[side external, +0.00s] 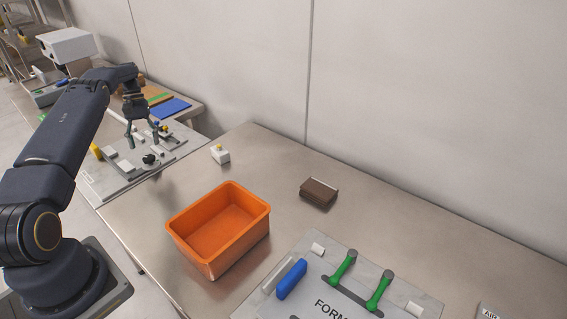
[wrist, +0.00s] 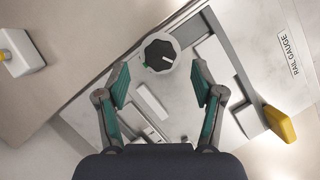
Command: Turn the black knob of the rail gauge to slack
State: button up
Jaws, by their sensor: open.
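The rail gauge (wrist: 212,62) is a pale plate with rails and blocks, labelled RAIL GAUGE in the wrist view; it also shows at the left in the side view (side external: 96,188). Its black knob (wrist: 157,50) sits on a round grey base near the plate's edge, with a white pointer line and a small green mark beside it. The knob also shows in the side view (side external: 149,159). My gripper (wrist: 160,77) is open and empty above the gauge. In the wrist view the knob appears just beyond and between its fingertips, with no contact visible.
A yellow block (wrist: 280,123) is on the gauge. A white box with a yellow button (side external: 220,154) stands nearby. An orange bin (side external: 217,230), a brown block (side external: 319,192) and a plate with green handles (side external: 345,267) lie farther right. The bench between is clear.

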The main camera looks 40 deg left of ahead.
notch_tip(320, 180, up, 6)
jog(key=shift+f, duration=0.1)
